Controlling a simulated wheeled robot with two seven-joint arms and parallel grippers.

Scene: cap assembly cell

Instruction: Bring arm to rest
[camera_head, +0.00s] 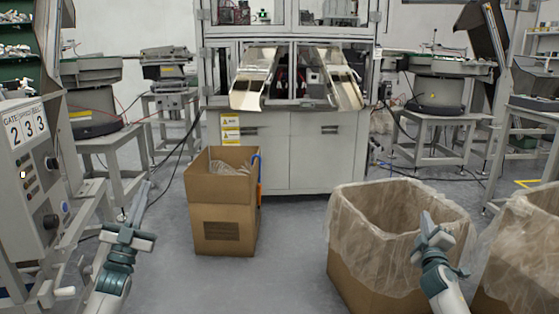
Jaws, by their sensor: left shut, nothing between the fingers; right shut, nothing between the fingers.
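My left arm comes in at the lower left, and my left gripper (137,200) points up and away from me, beside the grey control panel. It is shut and empty. My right arm comes in at the lower right, and my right gripper (425,218) is raised in front of the lined carton's right side. It is shut and empty.
A cardboard box (222,180) stands in the middle before the assembly machine (288,150). A plastic-lined carton (350,240) is at the right, with another (525,255) beyond it. A control panel (40,180) is at the left. The floor (285,265) between is clear.

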